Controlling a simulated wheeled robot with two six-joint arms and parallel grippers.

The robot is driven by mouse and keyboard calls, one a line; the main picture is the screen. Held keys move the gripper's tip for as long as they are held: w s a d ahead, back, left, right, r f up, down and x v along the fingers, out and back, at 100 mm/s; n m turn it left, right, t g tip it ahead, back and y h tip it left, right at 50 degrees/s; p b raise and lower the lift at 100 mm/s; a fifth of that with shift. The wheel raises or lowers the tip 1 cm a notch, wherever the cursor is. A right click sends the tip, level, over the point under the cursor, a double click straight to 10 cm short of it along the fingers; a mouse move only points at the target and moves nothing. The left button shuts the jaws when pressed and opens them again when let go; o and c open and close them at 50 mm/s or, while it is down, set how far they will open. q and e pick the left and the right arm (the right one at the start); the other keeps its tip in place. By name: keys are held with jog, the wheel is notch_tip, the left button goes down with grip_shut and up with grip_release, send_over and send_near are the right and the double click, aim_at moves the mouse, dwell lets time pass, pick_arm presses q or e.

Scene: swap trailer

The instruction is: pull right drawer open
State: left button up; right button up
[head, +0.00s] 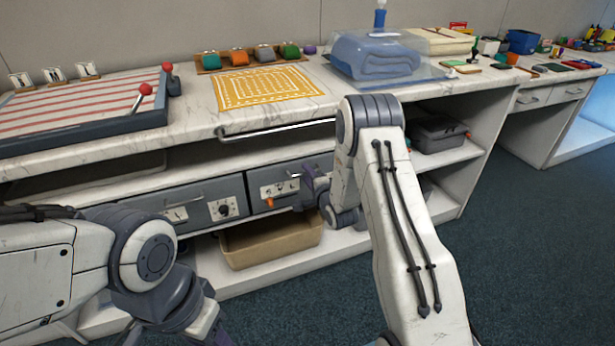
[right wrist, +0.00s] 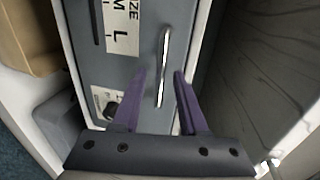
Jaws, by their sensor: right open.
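The right drawer (head: 262,181) is a grey drawer front under the counter, with small knobs and an orange piece on it. It looks shut in the head view. In the right wrist view its front (right wrist: 110,68) carries a metal bar handle (right wrist: 164,60) and a label with letters. My right gripper (head: 308,188) is at the right part of this drawer front. Its purple fingers are open, one on each side of the handle in the right wrist view (right wrist: 160,76), with gaps showing. My left gripper (head: 218,328) is low in the head view, its fingertips mostly cut off.
A left grey drawer (head: 190,207) is beside the right one. A tan bin (head: 270,243) stands on the shelf below. A metal rail (head: 275,129) runs along the counter's front edge above. A dark case (head: 437,134) sits on a shelf to the right. The carpet at right is clear.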

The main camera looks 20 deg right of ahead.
grip_shut()
dwell(1.4)
